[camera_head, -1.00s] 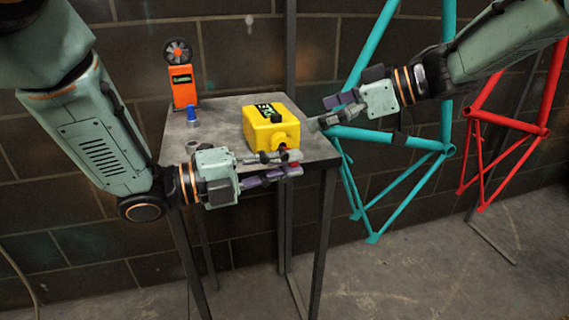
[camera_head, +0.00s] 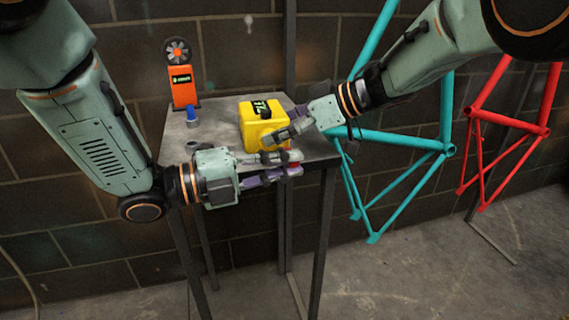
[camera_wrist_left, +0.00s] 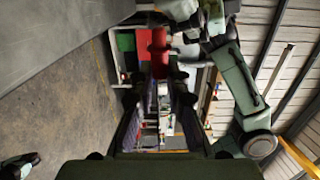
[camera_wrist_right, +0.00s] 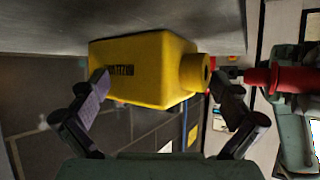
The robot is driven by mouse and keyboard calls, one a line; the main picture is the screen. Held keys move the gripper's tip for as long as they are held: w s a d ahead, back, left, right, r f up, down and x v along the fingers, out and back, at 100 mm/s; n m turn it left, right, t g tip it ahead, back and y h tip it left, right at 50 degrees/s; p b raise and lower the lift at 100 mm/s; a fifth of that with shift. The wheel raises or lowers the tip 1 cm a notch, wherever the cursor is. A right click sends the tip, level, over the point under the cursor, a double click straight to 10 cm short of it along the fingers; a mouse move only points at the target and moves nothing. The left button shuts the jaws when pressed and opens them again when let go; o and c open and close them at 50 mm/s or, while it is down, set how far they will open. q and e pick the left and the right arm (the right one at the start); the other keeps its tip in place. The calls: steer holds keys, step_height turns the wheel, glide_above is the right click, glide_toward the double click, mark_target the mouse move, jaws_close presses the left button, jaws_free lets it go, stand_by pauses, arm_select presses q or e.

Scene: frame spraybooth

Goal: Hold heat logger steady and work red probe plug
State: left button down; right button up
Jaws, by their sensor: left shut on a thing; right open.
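The yellow heat logger (camera_head: 252,122) stands on the small grey table near its right side. Its round port (camera_wrist_right: 196,73) shows in the right wrist view, with a small bit of red beside it. My right gripper (camera_head: 284,126) is open, its fingers at the logger's right side; in the right wrist view its fingers (camera_wrist_right: 160,88) spread either side of the logger. My left gripper (camera_head: 294,163) is at the table's front edge, in front of the logger, shut on the red probe plug (camera_head: 296,167). Red (camera_wrist_left: 158,52) also shows between its fingers in the left wrist view. My fingers partly hide the plug and port.
An orange device with a fan wheel (camera_head: 182,85) stands at the table's back left. A blue-topped object (camera_head: 192,114) stands in front of it. Turquoise (camera_head: 395,140) and red (camera_head: 505,125) bicycle frames hang to the right. The table's left part (camera_head: 215,120) is mostly clear.

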steer(key=shift+w+a+f, duration=0.15)
steer(key=shift+a+f, duration=0.25)
steer(key=shift+a, duration=0.05)
steer(key=shift+c, duration=0.3)
steer(key=c, duration=1.4)
steer(key=shift+c, duration=0.5)
stand_by(0.6)
steer(key=o, duration=0.9)
steer(key=v, duration=1.2)
